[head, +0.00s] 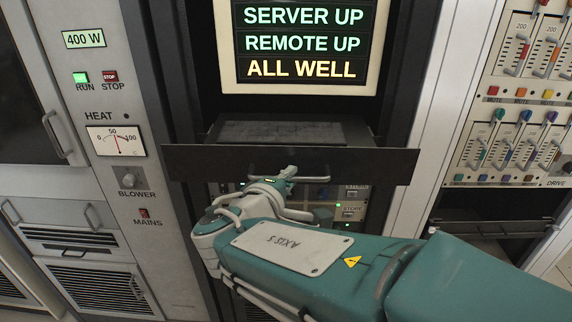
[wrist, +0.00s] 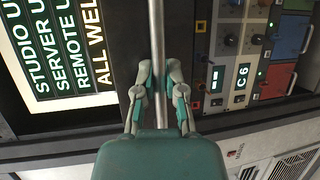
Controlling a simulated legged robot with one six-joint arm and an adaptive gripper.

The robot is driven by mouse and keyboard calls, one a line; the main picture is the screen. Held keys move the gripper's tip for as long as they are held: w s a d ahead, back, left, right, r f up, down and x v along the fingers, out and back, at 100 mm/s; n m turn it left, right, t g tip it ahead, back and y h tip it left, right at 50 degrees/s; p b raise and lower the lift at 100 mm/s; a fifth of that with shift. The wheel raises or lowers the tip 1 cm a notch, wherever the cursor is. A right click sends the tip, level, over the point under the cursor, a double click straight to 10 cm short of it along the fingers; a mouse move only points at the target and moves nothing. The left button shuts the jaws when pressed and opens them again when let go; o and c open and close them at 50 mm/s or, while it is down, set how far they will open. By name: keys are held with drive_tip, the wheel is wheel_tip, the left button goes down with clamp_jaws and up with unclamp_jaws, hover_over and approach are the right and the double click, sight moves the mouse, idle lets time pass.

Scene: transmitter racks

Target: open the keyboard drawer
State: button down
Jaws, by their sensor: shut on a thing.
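The keyboard drawer (head: 200,163) is a dark, wide tray with a flat front panel. It stands out from the rack below the screen, and the dark keyboard top (head: 282,132) shows behind the panel. A thin bar handle (head: 317,178) runs along the front. My gripper (head: 288,172) is at the middle of the handle. In the wrist view the picture is turned on its side and the handle (wrist: 156,35) runs upright between the two fingers of my gripper (wrist: 159,85), which are shut on it. My arm hides part of the handle.
A lit screen (head: 305,43) is above the drawer. A panel with a heat meter (head: 116,141) and switches is on the left. A rack of sliders (head: 508,147) is on the right. Several lit modules (head: 352,195) sit below the drawer, partly hidden by my arm.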

drive_tip(key=s, duration=0.4)
drive_tip(key=shift+s+f, duration=0.2)
drive_tip(key=shift+s, duration=0.1)
drive_tip(key=c, duration=0.7)
unclamp_jaws()
drive_tip(key=shift+d, duration=0.1)
drive_tip(key=shift+r, duration=0.1)
drive_tip(key=v, duration=1.2)
drive_tip(key=shift+w, duration=0.1)
